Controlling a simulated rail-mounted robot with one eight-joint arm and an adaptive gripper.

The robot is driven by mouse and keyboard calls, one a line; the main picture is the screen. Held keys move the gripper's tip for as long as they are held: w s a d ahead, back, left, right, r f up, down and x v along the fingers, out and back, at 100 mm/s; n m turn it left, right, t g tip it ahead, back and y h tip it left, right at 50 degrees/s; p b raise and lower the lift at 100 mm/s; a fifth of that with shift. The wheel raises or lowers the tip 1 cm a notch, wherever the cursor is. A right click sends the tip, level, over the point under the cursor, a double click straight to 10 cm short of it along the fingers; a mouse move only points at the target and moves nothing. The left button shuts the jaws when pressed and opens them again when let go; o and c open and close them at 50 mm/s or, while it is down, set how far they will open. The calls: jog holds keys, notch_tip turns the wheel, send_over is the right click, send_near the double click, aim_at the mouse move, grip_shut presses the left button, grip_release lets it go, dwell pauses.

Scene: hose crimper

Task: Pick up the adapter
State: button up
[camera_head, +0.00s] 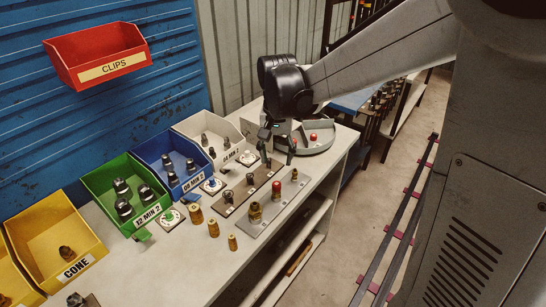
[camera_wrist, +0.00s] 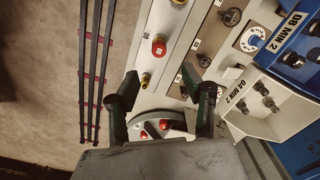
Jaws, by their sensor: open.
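Nothing is labelled adapter, so I cannot tell which fitting it is. On a light grey plate (camera_head: 265,215) stand a brass fitting (camera_head: 255,212), a red-topped fitting (camera_head: 276,189) and a small brass fitting (camera_head: 294,174). A brown plate beside it holds dark fittings (camera_head: 250,179). My gripper (camera_head: 277,141) is open over the far end of these plates. In the wrist view my gripper (camera_wrist: 160,80) has its fingers spread and empty. The small brass fitting (camera_wrist: 146,79) appears near the left finger, with the red-topped fitting (camera_wrist: 158,46) beyond it.
White (camera_head: 207,138), blue (camera_head: 173,164), green (camera_head: 124,195) and yellow (camera_head: 55,245) bins line the back of the bench. Loose brass fittings (camera_head: 213,228) stand near the front edge. A round grey fixture with red buttons (camera_head: 313,137) sits at the far end.

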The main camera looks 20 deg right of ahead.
aim_at(276, 184)
notch_tip(276, 184, down, 8)
jog(key=shift+f, duration=2.95)
jog(key=shift+s, duration=0.1)
jog(key=shift+c, duration=0.2)
grip_shut()
